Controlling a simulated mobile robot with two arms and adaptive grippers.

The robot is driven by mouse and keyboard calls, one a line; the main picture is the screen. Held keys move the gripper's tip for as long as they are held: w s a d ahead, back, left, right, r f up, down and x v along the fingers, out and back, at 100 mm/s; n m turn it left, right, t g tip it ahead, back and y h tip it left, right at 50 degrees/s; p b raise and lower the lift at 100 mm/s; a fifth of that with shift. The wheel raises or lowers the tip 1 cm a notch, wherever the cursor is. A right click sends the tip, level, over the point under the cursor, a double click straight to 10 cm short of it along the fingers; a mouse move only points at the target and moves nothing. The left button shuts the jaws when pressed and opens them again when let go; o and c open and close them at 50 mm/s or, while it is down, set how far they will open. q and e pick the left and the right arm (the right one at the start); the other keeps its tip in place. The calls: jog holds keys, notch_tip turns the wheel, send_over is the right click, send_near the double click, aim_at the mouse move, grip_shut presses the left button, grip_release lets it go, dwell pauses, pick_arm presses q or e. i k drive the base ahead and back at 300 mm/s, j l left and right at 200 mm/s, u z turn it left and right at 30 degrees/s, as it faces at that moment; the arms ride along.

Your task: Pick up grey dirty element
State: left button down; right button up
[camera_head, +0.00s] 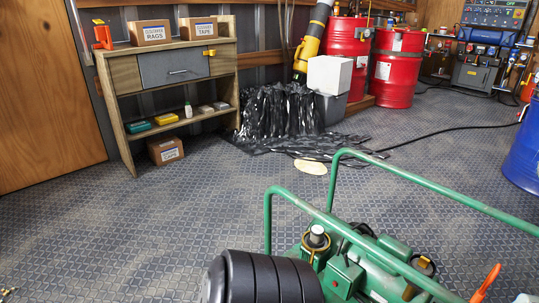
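A green machine (345,277) with green tube handles fills the bottom right of the head view. On it stands a small upright cylinder (317,236) with a pale top, set in a dark round housing with a brassy ring. It may be the grey dirty element, but I cannot tell for sure. A dark ribbed cylinder (262,278) lies at the left end of the machine, cut off by the bottom edge. Neither of my grippers is in view.
A wooden shelf unit (115,105) with boxes stands at the back left. Black plastic sheeting (275,113) lies behind the machine. Red drums (347,55) stand at the back, and a blue drum (525,150) at the right edge. The floor left of the machine is mostly clear.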

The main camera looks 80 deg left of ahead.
aim_at(317, 231)
jog(key=j+u, duration=0.15)
jog(key=u, duration=0.25)
jog(key=i+j+u, duration=0.1)
jog(key=u, duration=0.35)
jog(key=j+u, duration=0.15)
jog(key=u, duration=0.25)
jog(key=i+j+u, duration=0.1)
jog(key=u, duration=0.3)
jog(key=i+u, duration=0.15)
jog(key=u, duration=0.3)
jog(key=i+j, duration=0.1)
jog(key=j, duration=0.7)
jog(key=i+j, duration=0.15)
jog(key=j, duration=0.25)
jog(key=j+u, duration=0.1)
jog(key=j, duration=0.3)
jog(key=i, duration=0.05)
